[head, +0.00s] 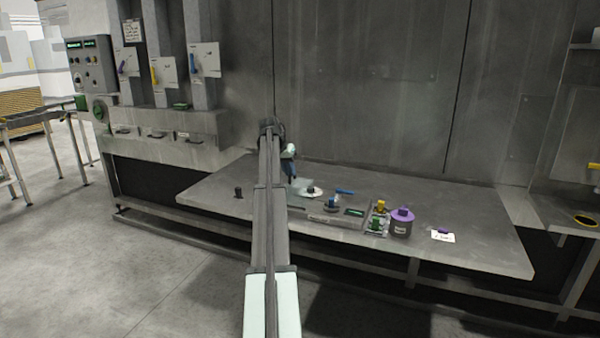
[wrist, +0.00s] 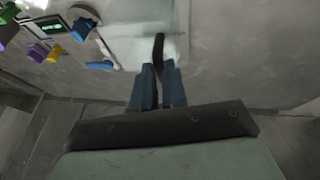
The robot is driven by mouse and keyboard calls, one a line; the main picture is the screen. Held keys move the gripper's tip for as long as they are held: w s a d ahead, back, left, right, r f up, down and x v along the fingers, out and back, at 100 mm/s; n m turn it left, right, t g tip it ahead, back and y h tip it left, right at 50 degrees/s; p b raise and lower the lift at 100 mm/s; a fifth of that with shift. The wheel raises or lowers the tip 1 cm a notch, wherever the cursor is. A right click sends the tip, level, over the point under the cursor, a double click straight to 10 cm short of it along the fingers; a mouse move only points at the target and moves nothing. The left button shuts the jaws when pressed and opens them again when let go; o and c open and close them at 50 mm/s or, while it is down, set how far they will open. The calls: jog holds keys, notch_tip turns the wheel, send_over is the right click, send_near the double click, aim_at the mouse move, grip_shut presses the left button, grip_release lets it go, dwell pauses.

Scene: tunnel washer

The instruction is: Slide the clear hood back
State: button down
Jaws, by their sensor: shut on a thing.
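The clear hood (head: 300,187) is a pale see-through cover on the bench, just right of my arm in the head view. In the wrist view the hood (wrist: 125,28) is a pale panel in front of the fingers. My gripper (wrist: 159,68) has blue fingers shut on a dark upright handle (wrist: 160,46) that stands against the hood. In the head view my gripper (head: 291,172) is small and mostly covered by my own arm. The hood's left part and its lower edges are hidden there, so I cannot tell how far it sits along its base.
A small dark knob (head: 238,192) stands at left.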

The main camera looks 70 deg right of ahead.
jog(key=shift+w, duration=0.3)
jog(key=c, duration=1.2)
grip_release()
jog(key=shift+o, duration=0.2)
jog(key=v, duration=1.4)
jog(key=shift+s, duration=0.15)
